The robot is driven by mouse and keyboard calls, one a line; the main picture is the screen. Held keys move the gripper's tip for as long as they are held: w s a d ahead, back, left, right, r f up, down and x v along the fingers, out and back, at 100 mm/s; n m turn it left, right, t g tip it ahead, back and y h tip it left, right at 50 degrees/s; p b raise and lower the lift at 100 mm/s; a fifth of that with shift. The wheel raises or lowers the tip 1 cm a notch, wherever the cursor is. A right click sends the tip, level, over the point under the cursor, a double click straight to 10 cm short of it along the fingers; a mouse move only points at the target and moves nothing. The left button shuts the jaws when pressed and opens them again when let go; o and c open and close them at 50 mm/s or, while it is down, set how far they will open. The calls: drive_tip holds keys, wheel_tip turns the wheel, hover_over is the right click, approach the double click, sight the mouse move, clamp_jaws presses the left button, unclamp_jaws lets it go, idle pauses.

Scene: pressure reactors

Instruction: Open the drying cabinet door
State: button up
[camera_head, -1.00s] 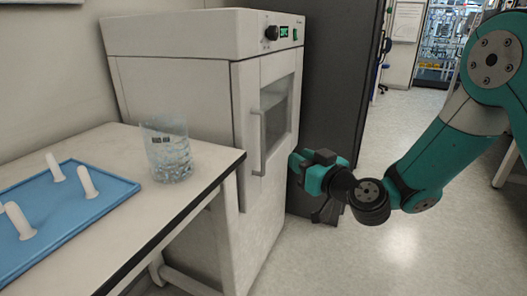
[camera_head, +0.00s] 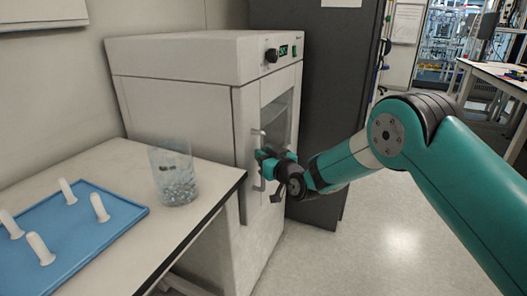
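The drying cabinet (camera_head: 180,92) is a white box with a knob and a green display at the top front. Its door (camera_head: 284,95) has a dark window and looks closed. The door's vertical bar handle (camera_head: 257,137) is on the left side of the door. My gripper (camera_head: 263,168) is at the lower part of the handle, in front of the door. Its fingers overlap the handle, and I cannot tell whether they are closed around it or only beside it.
A white table (camera_head: 112,158) stands left of the cabinet, with a glass beaker (camera_head: 173,178) near its corner. A blue tray (camera_head: 75,232) with several white pegs lies on it. A dark grey cabinet (camera_head: 338,70) stands right of the drying cabinet. The floor (camera_head: 375,240) in front is clear.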

drive_tip(key=shift+w+a, duration=0.35)
drive_tip(key=shift+w, duration=0.05)
clamp_jaws()
drive_tip(key=shift+d, duration=0.15)
